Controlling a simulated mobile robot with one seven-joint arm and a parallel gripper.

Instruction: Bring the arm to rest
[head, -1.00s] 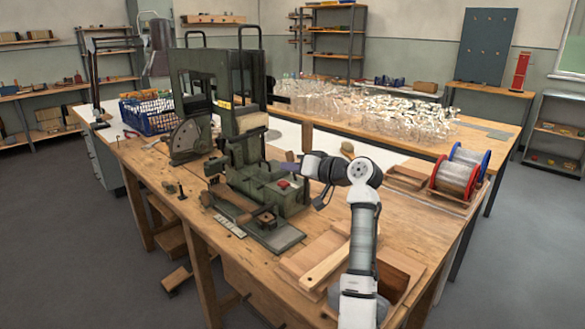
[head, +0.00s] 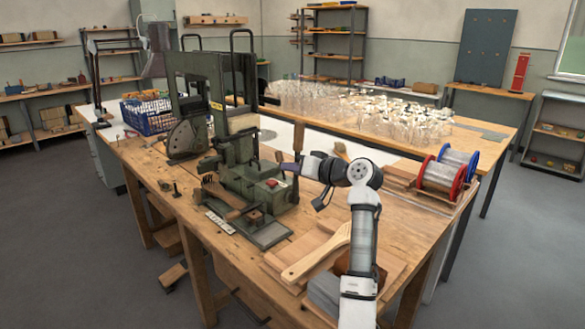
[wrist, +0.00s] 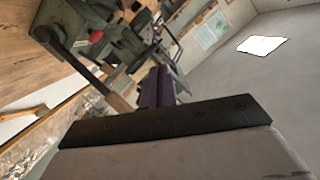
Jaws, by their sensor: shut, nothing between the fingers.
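My gripper (head: 287,167) hangs in the air over the workbench, just right of the green tufting machine (head: 245,170), at the end of my white and grey arm. In the wrist view its purple fingers (wrist: 157,88) are together, with nothing visible between them. The machine (wrist: 85,35) also shows at the upper left of the wrist view, apart from the fingers as far as I can see. A wooden lever handle on the machine stands close to the gripper in the head view.
A wooden brush body (head: 318,253) lies on boards at the bench's front right. Wire spools with red and blue flanges (head: 440,175) stand at the right. Clear glassware (head: 390,112) covers the back table. A blue crate (head: 147,115) is at the left.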

